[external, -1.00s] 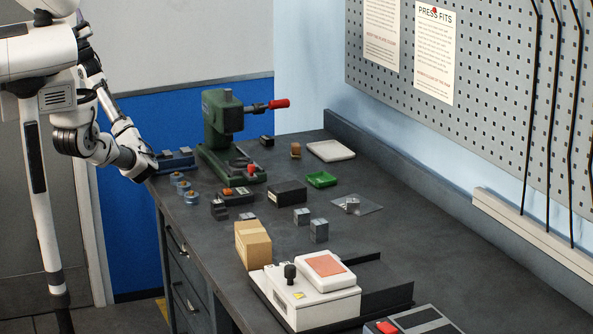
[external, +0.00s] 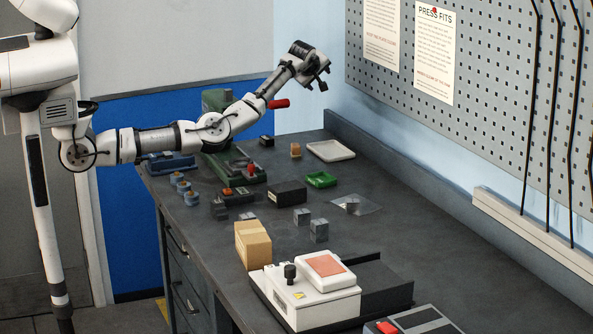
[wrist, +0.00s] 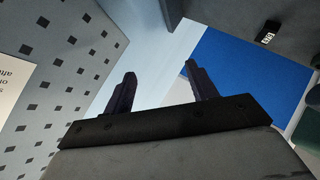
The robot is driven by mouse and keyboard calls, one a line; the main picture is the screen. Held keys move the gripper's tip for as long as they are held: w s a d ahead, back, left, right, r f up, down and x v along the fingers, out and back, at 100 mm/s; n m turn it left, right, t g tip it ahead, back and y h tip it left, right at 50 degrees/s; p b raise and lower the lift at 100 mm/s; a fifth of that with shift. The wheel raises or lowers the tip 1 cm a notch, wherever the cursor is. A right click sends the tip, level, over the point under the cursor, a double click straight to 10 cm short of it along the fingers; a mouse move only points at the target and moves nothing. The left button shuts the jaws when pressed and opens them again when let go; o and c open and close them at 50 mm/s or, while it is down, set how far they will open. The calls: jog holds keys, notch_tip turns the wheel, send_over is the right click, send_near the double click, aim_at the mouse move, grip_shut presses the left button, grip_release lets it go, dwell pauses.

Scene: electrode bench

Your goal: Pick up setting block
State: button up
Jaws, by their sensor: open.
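My gripper (external: 323,78) is raised high above the back of the bench, near the pegboard. It is empty, and its two dark fingers stand apart in the wrist view (wrist: 161,88). I cannot tell for sure which piece is the setting block. Two grey metal blocks, one (external: 302,216) and another (external: 319,231), stand mid-bench. A small grey block (external: 352,206) sits on a clear sheet. A small black block (external: 266,141) lies near the press; a black block with white marking (wrist: 268,32) shows in the wrist view. My gripper touches none of them.
The green press (external: 217,100) is partly hidden behind my arm. The pegboard (external: 470,110) rises behind the bench. The right rear bench is clear.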

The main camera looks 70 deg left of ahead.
jog(key=d+f+m+g+h, duration=0.1)
jog(key=d+f+m+h, duration=0.15)
jog(key=d, duration=0.75)
jog(key=d+f+m+g+h, duration=0.1)
jog(key=d+f, duration=0.2)
jog(key=d, duration=0.8)
jog(key=m+g+h, duration=0.2)
jog(key=m+g, duration=0.1)
jog(key=g, duration=0.1)
send_near(352, 199)
jog(key=shift+p+x, duration=1.2)
jog(key=shift+x, duration=3.2)
jog(key=shift+s+d, duration=0.1)
jog(key=shift+c, duration=0.3)
grip_shut()
